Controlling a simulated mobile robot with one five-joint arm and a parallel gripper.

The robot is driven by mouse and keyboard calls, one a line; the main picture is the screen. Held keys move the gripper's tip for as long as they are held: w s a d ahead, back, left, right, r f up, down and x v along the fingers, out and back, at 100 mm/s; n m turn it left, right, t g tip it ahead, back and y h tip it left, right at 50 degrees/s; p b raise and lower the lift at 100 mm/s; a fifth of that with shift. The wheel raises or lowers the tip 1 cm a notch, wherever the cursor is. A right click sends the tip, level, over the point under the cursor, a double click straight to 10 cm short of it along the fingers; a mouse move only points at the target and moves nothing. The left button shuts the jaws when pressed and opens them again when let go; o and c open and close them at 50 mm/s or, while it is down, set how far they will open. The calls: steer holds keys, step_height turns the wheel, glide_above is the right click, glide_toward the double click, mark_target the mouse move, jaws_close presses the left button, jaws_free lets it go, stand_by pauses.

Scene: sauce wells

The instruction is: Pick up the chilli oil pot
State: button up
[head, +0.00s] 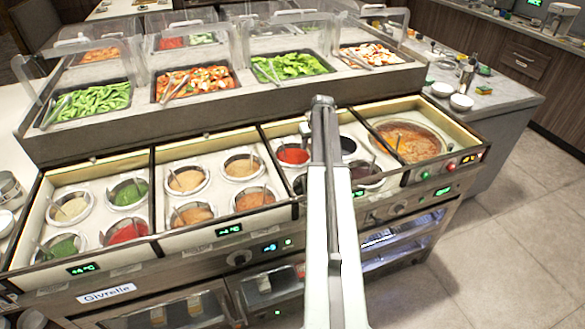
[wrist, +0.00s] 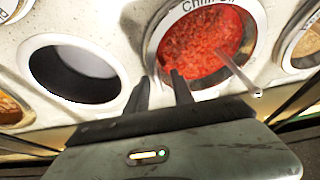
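The chilli oil pot (wrist: 205,42) is a round metal pot of red, grainy sauce with a labelled pale rim, at the upper middle of the wrist view. A spoon handle (wrist: 240,78) leans out of it. In the head view the pot (head: 293,155) sits in the counter, left of my arm. My gripper (wrist: 160,82) shows two dark fingers with a gap between them, at the pot's lower-left rim. The right finger overlaps the red sauce in the picture; I cannot tell whether either finger touches the rim. In the head view my arm hides most of the gripper.
A dark, empty-looking round well (wrist: 75,70) lies left of the pot in the wrist view. Several sauce pots, such as the red one (head: 127,231), fill the counter to the left. A large soup pot (head: 408,140) is at right. A raised salad bar (head: 215,125) stands behind.

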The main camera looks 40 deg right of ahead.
jaws_close()
steer(key=shift+a, duration=0.1)
stand_by(1.3)
